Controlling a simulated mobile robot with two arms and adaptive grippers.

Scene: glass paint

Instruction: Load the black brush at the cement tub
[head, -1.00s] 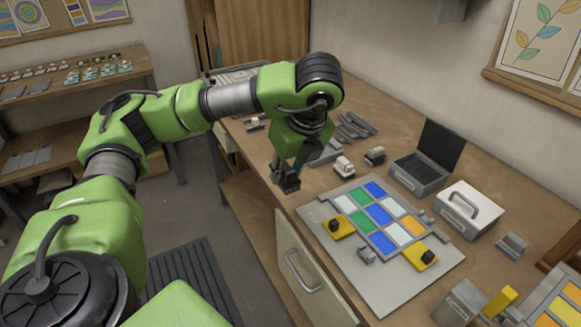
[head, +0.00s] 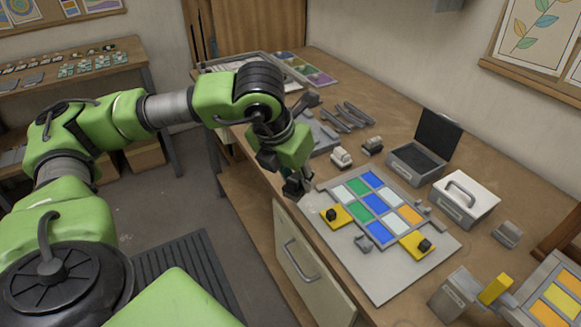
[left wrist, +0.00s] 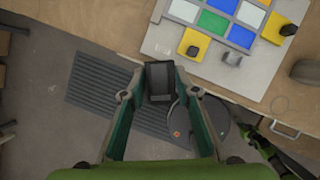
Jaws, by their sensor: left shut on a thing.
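My left gripper (head: 297,186) is shut on a dark block (left wrist: 160,82), which looks like the black brush. In the left wrist view the block sits between the fingertips, over the floor just off the bench's front edge. In the head view the gripper hangs by the near left corner of the grey board, and the block is hard to make out. An open grey box (head: 416,160) with a raised black lid and dark inside stands at the back right; I cannot tell if it is the cement tub.
The grey board (head: 390,277) holds a grid of coloured glass and yellow pieces with black knobs. Behind it are a pale block (head: 341,157) and a dark-topped block (head: 373,145). A white handled box (head: 466,200) and a grey container (head: 455,294) stand at the right.

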